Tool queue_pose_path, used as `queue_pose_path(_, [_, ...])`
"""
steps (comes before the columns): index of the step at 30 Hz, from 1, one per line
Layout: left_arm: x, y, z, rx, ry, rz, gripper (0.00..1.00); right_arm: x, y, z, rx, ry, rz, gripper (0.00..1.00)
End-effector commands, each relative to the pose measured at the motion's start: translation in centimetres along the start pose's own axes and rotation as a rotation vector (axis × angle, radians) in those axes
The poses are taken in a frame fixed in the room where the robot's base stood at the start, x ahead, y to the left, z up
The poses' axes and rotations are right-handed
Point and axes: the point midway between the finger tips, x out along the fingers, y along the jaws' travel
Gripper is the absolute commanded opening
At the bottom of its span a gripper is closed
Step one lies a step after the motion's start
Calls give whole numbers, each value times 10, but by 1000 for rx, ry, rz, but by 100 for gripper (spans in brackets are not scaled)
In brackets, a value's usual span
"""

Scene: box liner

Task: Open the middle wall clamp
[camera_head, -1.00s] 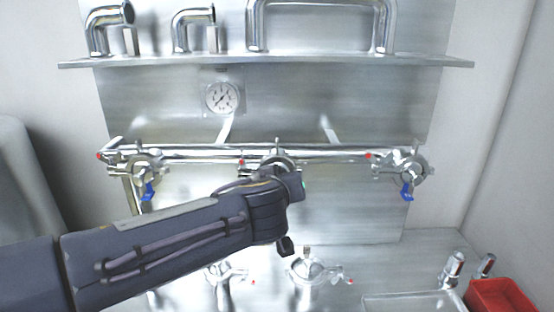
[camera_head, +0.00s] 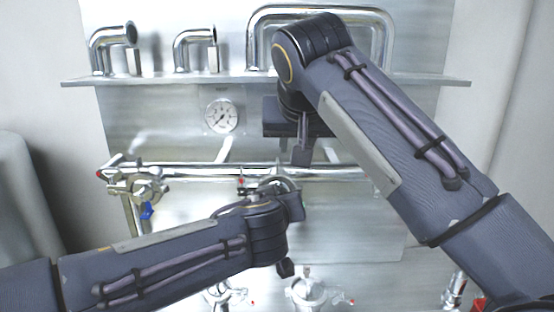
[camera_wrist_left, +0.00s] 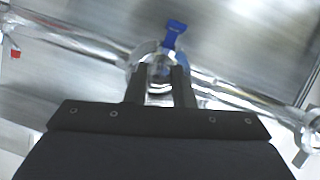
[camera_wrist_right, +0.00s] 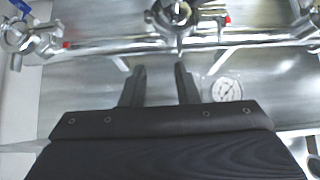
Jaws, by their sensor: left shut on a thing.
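The middle wall clamp (camera_head: 281,182) is a silver ring fitting on the horizontal wall pipe, partly covered by my left wrist in the head view. In the left wrist view, my left gripper (camera_wrist_left: 159,78) is shut on the middle clamp (camera_wrist_left: 158,59), whose blue lever (camera_wrist_left: 174,32) shows beyond the fingers. My right gripper (camera_head: 302,154) is just above the pipe near the clamp. The right wrist view shows its fingers (camera_wrist_right: 160,72) apart and empty, with the middle clamp (camera_wrist_right: 175,14) beyond them, not touching.
A left wall clamp (camera_head: 147,186) with a blue lever sits on the same pipe. The right wall clamp (camera_wrist_right: 22,36) shows in the right wrist view. A round gauge (camera_head: 221,117) and a shelf with pipe elbows (camera_head: 113,42) are above. Capped fittings (camera_head: 308,288) stand below.

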Motion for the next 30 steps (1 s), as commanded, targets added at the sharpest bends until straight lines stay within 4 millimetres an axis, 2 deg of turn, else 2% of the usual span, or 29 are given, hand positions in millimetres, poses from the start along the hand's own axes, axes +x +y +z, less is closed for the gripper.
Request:
queue_pose_path(1, [0,0,0,0,0,-1,0,-5,-14,-4,-1,17,5,28])
queue_pose_path(3, [0,0,0,0,0,-1,0,-10,-25,-6,3,34,13,28])
queue_pose_path(8, [0,-1,0,0,0,-2,0,-10,-34,-9,9,49,21,28])
queue_pose_path(11, [0,-1,0,0,0,-2,0,2,-33,-10,9,47,23,28])
queue_pose_path(24, [0,-1,0,0,0,-2,0,84,-31,-14,9,48,20,28])
queue_pose_path(30, [0,-1,0,0,0,-2,0,102,-32,-14,9,49,17,28])
